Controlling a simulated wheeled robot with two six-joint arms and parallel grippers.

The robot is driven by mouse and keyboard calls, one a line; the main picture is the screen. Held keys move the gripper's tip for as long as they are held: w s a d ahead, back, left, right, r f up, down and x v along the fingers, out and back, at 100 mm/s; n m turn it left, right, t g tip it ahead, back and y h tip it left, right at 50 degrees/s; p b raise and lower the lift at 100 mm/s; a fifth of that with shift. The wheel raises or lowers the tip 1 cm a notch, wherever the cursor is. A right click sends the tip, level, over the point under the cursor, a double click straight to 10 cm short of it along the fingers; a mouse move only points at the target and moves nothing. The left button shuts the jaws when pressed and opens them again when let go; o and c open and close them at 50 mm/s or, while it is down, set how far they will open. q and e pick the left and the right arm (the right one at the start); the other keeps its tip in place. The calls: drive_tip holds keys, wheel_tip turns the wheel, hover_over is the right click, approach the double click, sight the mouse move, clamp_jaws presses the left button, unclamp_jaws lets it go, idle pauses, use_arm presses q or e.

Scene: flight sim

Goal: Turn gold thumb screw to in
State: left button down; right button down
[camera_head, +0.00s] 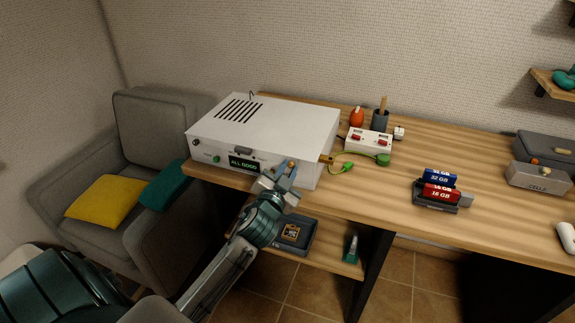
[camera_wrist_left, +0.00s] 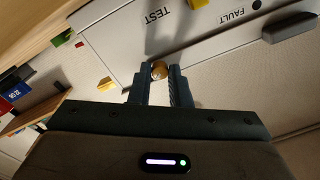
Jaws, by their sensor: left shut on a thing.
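The gold thumb screw (camera_wrist_left: 159,70) sits on the front face of the white box (camera_head: 275,120), next to the lettering TEST in the left wrist view. My left gripper (camera_wrist_left: 158,80) is shut on the gold thumb screw, with one finger on each side of it. In the head view my left gripper (camera_head: 281,178) is at the right end of the box's front, and a bit of gold shows at its fingertips. The box's small display (camera_head: 243,164) reads ALL GOOD. My right gripper is not in view.
A power strip (camera_head: 369,141) and a rack of cartridges (camera_head: 437,190) stand on the wooden table (camera_head: 385,185). A grey armchair (camera_head: 150,130) is at the left.

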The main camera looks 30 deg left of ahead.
use_arm(q)
drive_tip(key=shift+r+m+p, duration=0.15)
drive_tip(key=shift+m+p, duration=0.15)
drive_tip(key=shift+m, duration=0.2)
drive_tip(key=shift+m+p, duration=0.3)
drive_tip(key=shift+m, duration=0.2)
drive_tip(key=m+p, duration=0.3)
drive_tip(key=m, duration=0.2)
drive_tip(key=shift+m+h, duration=0.3)
drive_tip(key=m+p, duration=0.3)
drive_tip(key=m, duration=0.1)
drive_tip(key=shift+m+p, duration=0.3)
drive_tip(key=m+p, duration=0.4)
drive_tip(key=m, duration=0.2)
drive_tip(key=shift+m, duration=0.3)
drive_tip(key=m+p, duration=0.1)
drive_tip(key=m, duration=0.2)
drive_tip(key=shift+p, duration=0.4)
drive_tip(key=shift+m+p, duration=0.65)
drive_tip(key=shift+m, duration=0.95)
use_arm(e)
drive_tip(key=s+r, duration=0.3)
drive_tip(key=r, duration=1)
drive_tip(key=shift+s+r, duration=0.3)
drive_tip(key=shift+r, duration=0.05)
use_arm(q)
drive_tip(key=shift+f, duration=0.2)
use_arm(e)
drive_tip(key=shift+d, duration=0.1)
